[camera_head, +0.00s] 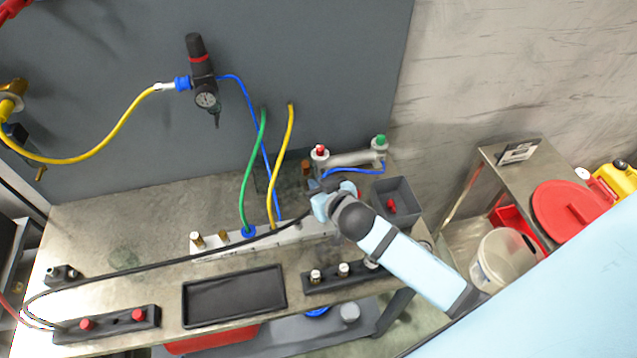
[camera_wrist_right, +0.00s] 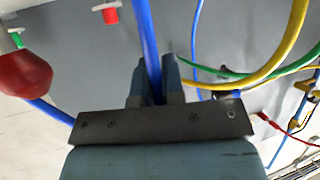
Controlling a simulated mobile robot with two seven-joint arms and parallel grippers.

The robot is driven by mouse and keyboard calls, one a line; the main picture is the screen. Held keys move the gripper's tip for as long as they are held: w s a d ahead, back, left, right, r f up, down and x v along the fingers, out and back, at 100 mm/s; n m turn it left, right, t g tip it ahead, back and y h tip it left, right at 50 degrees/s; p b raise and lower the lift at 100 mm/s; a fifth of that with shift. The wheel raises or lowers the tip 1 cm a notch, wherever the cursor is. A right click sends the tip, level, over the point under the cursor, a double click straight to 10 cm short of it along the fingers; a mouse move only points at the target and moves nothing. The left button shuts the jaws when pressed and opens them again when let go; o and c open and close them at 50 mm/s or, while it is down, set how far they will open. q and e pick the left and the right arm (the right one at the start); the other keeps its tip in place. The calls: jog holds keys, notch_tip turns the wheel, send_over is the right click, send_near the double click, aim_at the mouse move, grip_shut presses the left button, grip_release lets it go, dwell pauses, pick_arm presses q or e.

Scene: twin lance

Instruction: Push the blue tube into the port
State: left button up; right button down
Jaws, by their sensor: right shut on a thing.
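My right gripper (camera_head: 318,190) is above the right end of the pale manifold block (camera_head: 215,248). In the right wrist view, its fingers (camera_wrist_right: 153,85) are shut on a blue tube (camera_wrist_right: 146,35), which runs between them and up out of view. In the head view, a blue tube (camera_head: 350,169) runs from the red- and green-capped fitting (camera_head: 352,158) towards this gripper; its end is hidden by the gripper. Brass ports (camera_head: 197,240) show on the manifold's left part. I cannot tell which port is meant. My left gripper is not in view.
Green (camera_head: 247,180) and yellow (camera_head: 282,160) tubes come down to the manifold. Another blue tube (camera_head: 249,105) hangs from the regulator (camera_head: 203,75). A grey bin (camera_head: 408,188) stands close right of the gripper. A black tray (camera_head: 233,297) and a black cable lie in front.

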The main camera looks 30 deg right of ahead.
notch_tip(320, 180, down, 4)
jog(key=shift+r+b, duration=0.25)
jog(key=shift+b, duration=0.6)
jog(key=shift+p, duration=0.75)
dwell(0.9)
jog(key=shift+s+f+b, duration=0.1)
jog(key=shift+f+b, duration=0.7)
jog(key=shift+f, duration=0.75)
jog(key=c, duration=1.1)
grip_release()
jog(key=shift+c, duration=0.2)
jog(key=shift+r, duration=0.1)
